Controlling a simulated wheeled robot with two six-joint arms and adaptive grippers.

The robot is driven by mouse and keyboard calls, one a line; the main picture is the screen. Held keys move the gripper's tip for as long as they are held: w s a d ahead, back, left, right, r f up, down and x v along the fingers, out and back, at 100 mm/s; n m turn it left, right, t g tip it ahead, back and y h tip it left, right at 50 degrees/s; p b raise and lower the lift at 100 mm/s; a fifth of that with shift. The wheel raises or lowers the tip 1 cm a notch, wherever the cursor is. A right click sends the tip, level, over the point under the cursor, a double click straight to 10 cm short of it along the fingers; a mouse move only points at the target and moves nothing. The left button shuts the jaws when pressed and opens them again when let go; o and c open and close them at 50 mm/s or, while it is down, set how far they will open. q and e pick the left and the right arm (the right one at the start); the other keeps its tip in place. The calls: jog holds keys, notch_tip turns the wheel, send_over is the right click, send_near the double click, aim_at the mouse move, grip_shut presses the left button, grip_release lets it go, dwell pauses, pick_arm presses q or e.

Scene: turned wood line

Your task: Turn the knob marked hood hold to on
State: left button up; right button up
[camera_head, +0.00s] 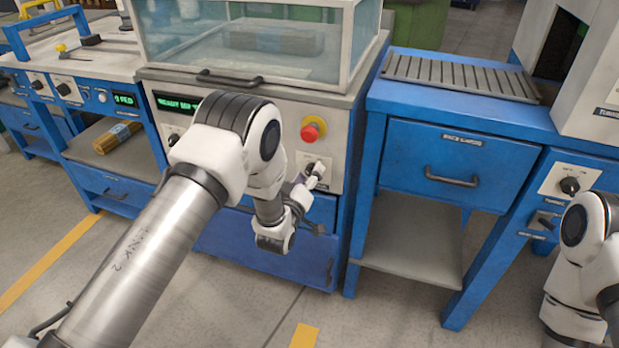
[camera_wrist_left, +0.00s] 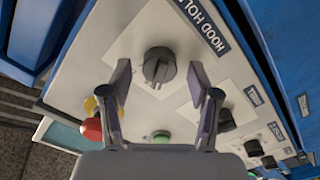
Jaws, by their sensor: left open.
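The hood hold knob (camera_wrist_left: 159,66) is a dark round knob with a raised grip bar, on a pale plate in the left wrist view. Its label (camera_wrist_left: 204,25) reads HOOD HOLD; I cannot read its on and off marks. My left gripper (camera_wrist_left: 160,70) is open, with one finger on each side of the knob in this view. Whether a finger touches it I cannot tell. In the head view my left gripper (camera_head: 310,178) is at the front panel below the red button, partly covering the knob. My right arm shows at the right edge; its gripper is out of view.
A red button on a yellow base (camera_head: 312,130) sits just above the knob; it also shows in the left wrist view (camera_wrist_left: 92,129). A green button (camera_wrist_left: 160,136) and other dark knobs (camera_wrist_left: 253,147) share the panel. The glazed hood (camera_head: 255,45) stands above.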

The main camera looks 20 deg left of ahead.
pick_arm(q)
jog(key=shift+w, duration=0.2)
jog(key=shift+c, duration=0.3)
jog(key=c, duration=1.1)
jog(key=shift+m, duration=0.4)
jog(key=m, duration=0.5)
jog(key=shift+d, duration=0.1)
jog(key=m, duration=0.6)
